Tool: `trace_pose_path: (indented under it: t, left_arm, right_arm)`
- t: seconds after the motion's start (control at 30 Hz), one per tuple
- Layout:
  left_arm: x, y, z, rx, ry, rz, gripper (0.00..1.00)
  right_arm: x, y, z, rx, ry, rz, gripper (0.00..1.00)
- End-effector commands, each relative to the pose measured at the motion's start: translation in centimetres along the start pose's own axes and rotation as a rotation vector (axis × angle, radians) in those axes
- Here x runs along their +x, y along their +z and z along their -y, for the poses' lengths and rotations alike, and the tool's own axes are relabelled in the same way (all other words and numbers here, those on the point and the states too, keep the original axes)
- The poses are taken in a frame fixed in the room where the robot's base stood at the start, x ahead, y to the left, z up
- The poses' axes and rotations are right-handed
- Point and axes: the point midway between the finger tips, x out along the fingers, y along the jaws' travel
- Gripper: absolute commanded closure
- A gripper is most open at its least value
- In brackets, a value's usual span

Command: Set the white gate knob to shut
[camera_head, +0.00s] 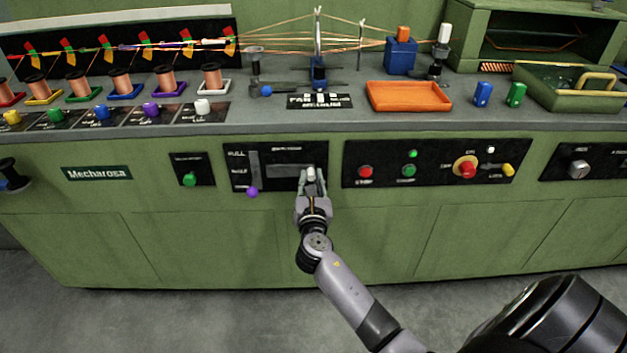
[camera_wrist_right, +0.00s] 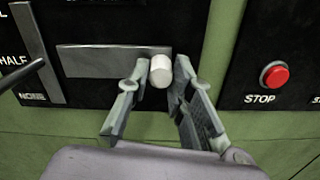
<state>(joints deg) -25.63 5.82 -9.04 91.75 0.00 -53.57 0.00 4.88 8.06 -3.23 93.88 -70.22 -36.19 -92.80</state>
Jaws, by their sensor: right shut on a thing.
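A white knob (camera_head: 311,174) sits at the right end of a horizontal grey slot plate (camera_head: 284,171) on a black front panel. In the right wrist view the knob (camera_wrist_right: 161,71) stands between my fingertips, with the plate (camera_wrist_right: 110,59) running off to its left. My right gripper (camera_head: 312,181) is shut on this knob; its fingers (camera_wrist_right: 158,82) are on either side of it. The panel's lettering near the knob is too small or hidden to read. My left gripper is not in view.
A vertical slider with a purple knob (camera_head: 252,192) is left of the slot. A red stop button (camera_wrist_right: 274,75) is close on the right. Another white knob (camera_head: 202,106) is on the upper ledge. An orange tray (camera_head: 409,108) lies on the counter.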

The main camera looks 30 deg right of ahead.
Motion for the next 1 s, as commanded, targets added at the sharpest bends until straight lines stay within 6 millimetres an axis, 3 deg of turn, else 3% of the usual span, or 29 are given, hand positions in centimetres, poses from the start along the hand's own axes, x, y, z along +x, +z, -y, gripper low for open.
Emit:
trace_pose_path:
  t: [0.1, 0.37, 0.4, 0.6, 0.7, 1.0]
  left_arm:
    - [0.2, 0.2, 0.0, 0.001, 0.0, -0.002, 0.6]
    - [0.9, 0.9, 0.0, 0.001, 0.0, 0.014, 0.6]
    - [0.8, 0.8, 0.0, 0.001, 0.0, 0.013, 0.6]
    - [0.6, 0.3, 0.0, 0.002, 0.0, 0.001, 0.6]
    - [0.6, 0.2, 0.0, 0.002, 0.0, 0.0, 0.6]
    - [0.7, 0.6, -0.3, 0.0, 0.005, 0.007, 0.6]
  right_arm:
    - [0.0, -0.3, -1.6, 0.0, 0.003, -0.002, 1.0]
    - [-0.1, -0.4, -1.8, 0.0, 0.005, -0.002, 1.0]
    - [-0.1, -0.4, -1.8, 0.0, 0.006, -0.002, 0.77]
    - [-0.1, -0.4, -1.8, 0.001, 0.005, -0.002, 0.64]
    - [-0.1, -0.4, -1.8, 0.001, 0.004, -0.002, 0.59]
    - [-0.3, -0.4, -1.7, 0.0, 0.002, -0.001, 0.59]
